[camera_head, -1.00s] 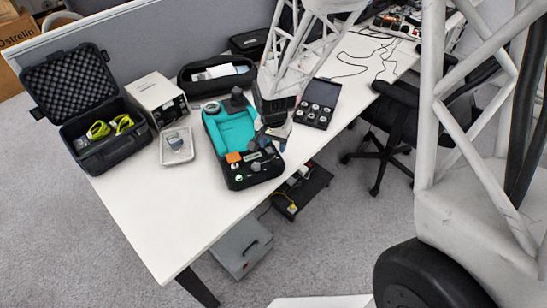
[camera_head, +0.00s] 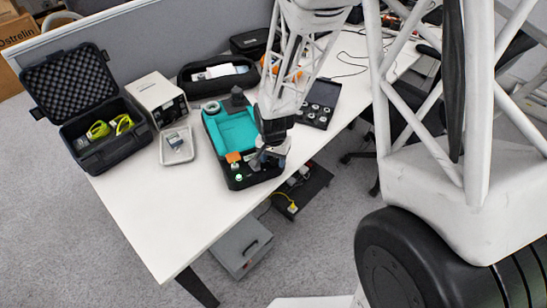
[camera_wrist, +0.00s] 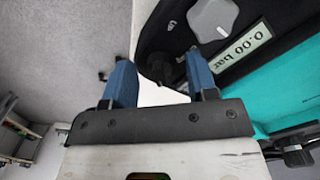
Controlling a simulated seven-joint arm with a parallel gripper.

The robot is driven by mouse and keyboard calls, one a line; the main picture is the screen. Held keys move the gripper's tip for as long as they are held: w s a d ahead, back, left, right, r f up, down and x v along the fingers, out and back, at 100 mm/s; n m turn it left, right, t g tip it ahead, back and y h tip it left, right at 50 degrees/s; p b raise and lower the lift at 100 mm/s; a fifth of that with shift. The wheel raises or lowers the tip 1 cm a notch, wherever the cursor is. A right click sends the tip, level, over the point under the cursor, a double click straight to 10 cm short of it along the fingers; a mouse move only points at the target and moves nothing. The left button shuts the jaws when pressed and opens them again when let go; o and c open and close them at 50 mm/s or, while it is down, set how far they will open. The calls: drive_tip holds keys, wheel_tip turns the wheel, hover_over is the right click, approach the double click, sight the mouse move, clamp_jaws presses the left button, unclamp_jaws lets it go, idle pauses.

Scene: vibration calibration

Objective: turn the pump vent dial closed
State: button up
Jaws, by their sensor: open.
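The pump (camera_head: 211,140) is a black case with a teal tray on the white table. In the wrist view, its black panel (camera_wrist: 183,45) carries a grey faceted dial (camera_wrist: 213,18) beside a lit pressure display (camera_wrist: 243,45). A smaller dark round knob (camera_wrist: 164,68) shows between the finger lines; I cannot tell which of the two is the vent dial. My gripper (camera_head: 272,158) is over the right front corner of the pump and hides part of the panel. Its blue fingers (camera_wrist: 161,80) are apart with nothing visibly held. I cannot tell whether they touch the panel.
A small grey tray (camera_head: 177,156), a white instrument box (camera_head: 157,97) and an open black case (camera_head: 80,139) stand left. A black tray of round parts (camera_head: 323,100) lies right. The table's front left is clear.

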drive_tip(key=c, duration=0.9)
drive_tip(key=shift+n, duration=0.5)
drive_tip(key=n, duration=0.7)
drive_tip(key=shift+n, duration=0.4)
drive_tip(key=n, duration=0.4)
drive_tip(key=shift+n, duration=2.6)
